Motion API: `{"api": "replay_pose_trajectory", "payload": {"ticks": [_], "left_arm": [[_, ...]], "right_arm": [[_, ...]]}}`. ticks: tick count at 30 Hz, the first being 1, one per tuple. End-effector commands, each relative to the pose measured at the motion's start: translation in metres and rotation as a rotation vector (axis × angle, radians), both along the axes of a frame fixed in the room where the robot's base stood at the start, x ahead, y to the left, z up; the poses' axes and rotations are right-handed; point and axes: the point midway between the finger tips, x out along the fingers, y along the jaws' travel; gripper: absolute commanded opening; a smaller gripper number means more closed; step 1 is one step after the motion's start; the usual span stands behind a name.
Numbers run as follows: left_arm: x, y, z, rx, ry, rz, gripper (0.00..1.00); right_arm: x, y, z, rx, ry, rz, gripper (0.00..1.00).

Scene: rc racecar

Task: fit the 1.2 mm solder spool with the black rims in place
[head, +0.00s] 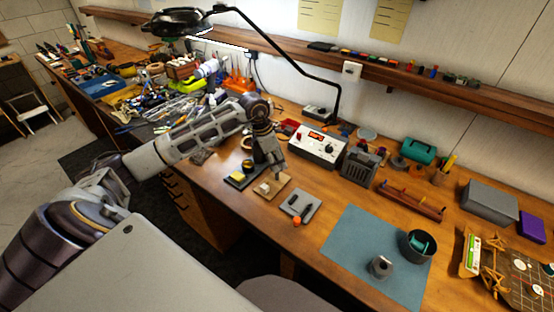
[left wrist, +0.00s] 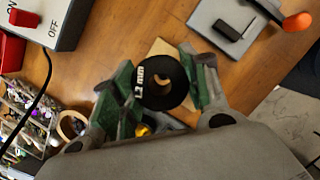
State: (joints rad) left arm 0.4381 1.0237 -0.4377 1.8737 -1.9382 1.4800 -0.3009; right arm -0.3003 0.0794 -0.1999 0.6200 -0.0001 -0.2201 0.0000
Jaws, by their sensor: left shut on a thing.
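The solder spool (left wrist: 165,90) has a black rim face with white "1.2 mm" lettering and a hole in the middle. It sits between the green-padded fingers of my left gripper (left wrist: 160,88) in the left wrist view. In the head view my left gripper (head: 277,172) is over a small light wooden board (head: 284,187); the spool cannot be made out there. The board also shows behind the spool in the left wrist view (left wrist: 160,47). I cannot tell whether the spool touches it. My right gripper is not in view.
A grey plate (head: 306,199) with a black piece and an orange-ended tool (head: 297,221) lies right of the board. A white control box (head: 318,147) stands behind. A wooden rack with pegs (head: 412,203) and a blue mat (head: 350,250) lie farther right.

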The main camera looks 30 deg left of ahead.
Motion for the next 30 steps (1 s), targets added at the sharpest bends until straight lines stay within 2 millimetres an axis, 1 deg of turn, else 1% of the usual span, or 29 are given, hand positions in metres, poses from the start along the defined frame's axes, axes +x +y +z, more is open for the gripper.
{"api": "replay_pose_trajectory", "payload": {"ticks": [30], "left_arm": [[0.000, 0.000, -0.018, 0.001, -0.001, 0.000, 0.14]], "right_arm": [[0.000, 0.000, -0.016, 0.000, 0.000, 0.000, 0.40]]}}
